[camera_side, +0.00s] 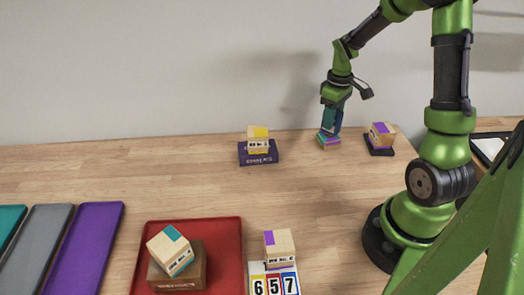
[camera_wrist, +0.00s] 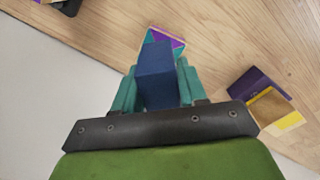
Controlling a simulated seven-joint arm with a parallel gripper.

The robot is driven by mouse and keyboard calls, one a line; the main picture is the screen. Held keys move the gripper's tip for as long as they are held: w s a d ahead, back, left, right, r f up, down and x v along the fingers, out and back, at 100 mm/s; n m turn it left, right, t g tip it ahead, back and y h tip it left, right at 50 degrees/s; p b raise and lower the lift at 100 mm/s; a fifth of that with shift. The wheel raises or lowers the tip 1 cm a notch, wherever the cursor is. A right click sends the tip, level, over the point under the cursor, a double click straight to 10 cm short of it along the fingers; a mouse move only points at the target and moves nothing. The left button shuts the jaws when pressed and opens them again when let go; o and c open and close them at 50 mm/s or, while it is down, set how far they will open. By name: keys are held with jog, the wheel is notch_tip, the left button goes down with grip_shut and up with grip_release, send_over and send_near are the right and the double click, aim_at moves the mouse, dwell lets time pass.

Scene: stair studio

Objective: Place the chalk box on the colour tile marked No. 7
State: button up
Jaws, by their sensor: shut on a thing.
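My gripper (camera_side: 331,122) has teal fingers and stands near the back edge of the table, pointing down. In the wrist view my gripper (camera_wrist: 157,85) is shut on a dark blue box (camera_wrist: 155,70). I cannot read a label on it, so I cannot tell whether it is the chalk box. Just beyond the held box is a purple and teal piece (camera_side: 329,142), partly covered in the wrist view (camera_wrist: 168,38); contact is unclear. A card with the digits 6, 5 and 7 (camera_side: 273,285) is at the front. I cannot make out a tile marked No. 7 with certainty.
A wooden block with a yellow patch (camera_side: 258,134) sits on a purple box (camera_side: 258,158). A purple-patched block (camera_side: 382,130) sits on a dark base (camera_side: 379,150). A red tray (camera_side: 225,235) holds a brown box and block. Coloured trays (camera_side: 85,240) lie left.

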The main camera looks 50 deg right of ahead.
jog(key=shift+f, duration=0.75)
jog(key=shift+f, duration=0.15)
jog(key=o, duration=1.1)
notch_tip(320, 180, up, 12)
jog(key=shift+r, duration=0.1)
jog(key=s+a+r+m+t+y, duration=0.1)
jog(key=s+a+r+m+t, duration=0.1)
jog(key=a, duration=0.9)
jog(key=s+a+r+m+t+y, duration=0.1)
jog(key=s+a+r+t, duration=0.3)
jog(key=a, duration=0.8)
jog(key=shift+s+r+m+t, duration=0.3)
jog(key=shift+s+m+t, duration=0.2)
jog(key=shift+t, duration=0.1)
